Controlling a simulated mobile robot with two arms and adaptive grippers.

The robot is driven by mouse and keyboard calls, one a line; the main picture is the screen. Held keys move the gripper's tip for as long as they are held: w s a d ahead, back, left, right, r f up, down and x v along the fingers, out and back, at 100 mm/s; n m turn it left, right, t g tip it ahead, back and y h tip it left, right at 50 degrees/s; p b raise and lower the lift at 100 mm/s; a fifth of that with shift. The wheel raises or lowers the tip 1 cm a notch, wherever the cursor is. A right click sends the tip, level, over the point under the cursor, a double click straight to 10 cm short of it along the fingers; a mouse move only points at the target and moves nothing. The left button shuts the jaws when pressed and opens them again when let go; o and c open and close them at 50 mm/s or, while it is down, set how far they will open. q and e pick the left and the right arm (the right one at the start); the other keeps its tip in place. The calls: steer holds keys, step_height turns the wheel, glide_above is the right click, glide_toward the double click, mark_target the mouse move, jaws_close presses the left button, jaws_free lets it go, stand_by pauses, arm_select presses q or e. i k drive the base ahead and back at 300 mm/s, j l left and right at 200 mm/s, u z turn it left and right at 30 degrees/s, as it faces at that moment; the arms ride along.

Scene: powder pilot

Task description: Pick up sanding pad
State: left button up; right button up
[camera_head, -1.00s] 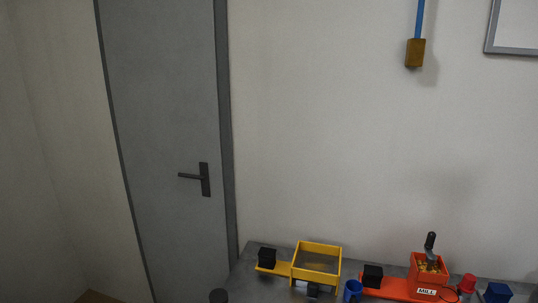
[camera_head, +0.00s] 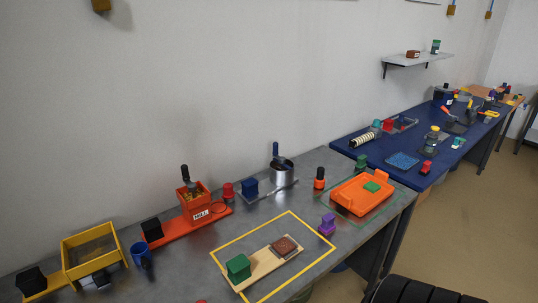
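A brown, rough-looking block (camera_head: 285,246), which may be the sanding pad, sits at the right end of a light wooden board (camera_head: 262,262). A green block (camera_head: 238,267) sits at the board's left end. The board lies inside a yellow outlined rectangle (camera_head: 228,242) on the grey bench. I cannot tell for certain which thing is the sanding pad.
The grey bench (camera_head: 205,255) holds a yellow sieve frame (camera_head: 72,272), blue cup (camera_head: 141,254), orange mill (camera_head: 201,213), metal pot (camera_head: 283,175), purple object (camera_head: 327,224) and orange tray (camera_head: 352,199). A blue bench (camera_head: 385,145) stands beyond.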

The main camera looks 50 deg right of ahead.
mark_target(328, 226)
steer(key=z, duration=1.5)
